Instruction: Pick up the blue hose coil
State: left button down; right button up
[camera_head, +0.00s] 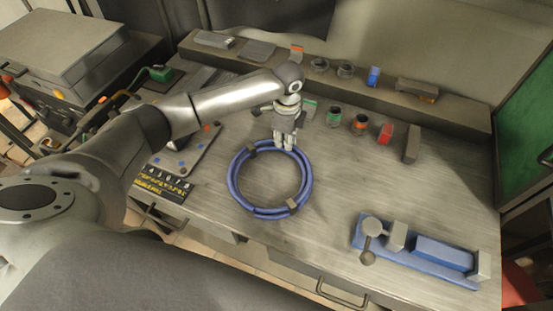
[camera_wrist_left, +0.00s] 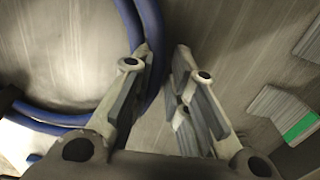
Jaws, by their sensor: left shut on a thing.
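The blue hose coil (camera_head: 233,184) is a ring with dark ties, lying flat on or very near the grey workbench top (camera_head: 330,195). My left gripper (camera_head: 284,145) comes down from above on the far right part of the ring and is shut on the hose. In the left wrist view the blue hose (camera_wrist_left: 150,25) runs between the two fingers of the left gripper (camera_wrist_left: 163,55). The exact contact is partly hidden by the fingers. My right gripper is in neither view.
A blue vise (camera_head: 440,252) stands at the front right of the bench. Jars, a red block (camera_head: 385,132) and a grey block (camera_head: 411,144) line the back near a raised shelf (camera_head: 460,113). A black-and-yellow board (camera_head: 162,184) lies left of the coil. The bench between coil and vise is clear.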

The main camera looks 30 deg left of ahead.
pick_arm(q)
jog(key=shift+r, duration=0.1)
jog(key=shift+w+r+b, duration=0.1)
jog(key=shift+r+b, duration=0.3)
jog(key=shift+r, duration=0.2)
jog(key=s+d+r+b, duration=0.2)
jog(key=s+d+r, duration=0.2)
jog(key=s+r, duration=0.7)
jog(key=s, duration=0.2)
jog(key=shift+s+r, duration=0.3)
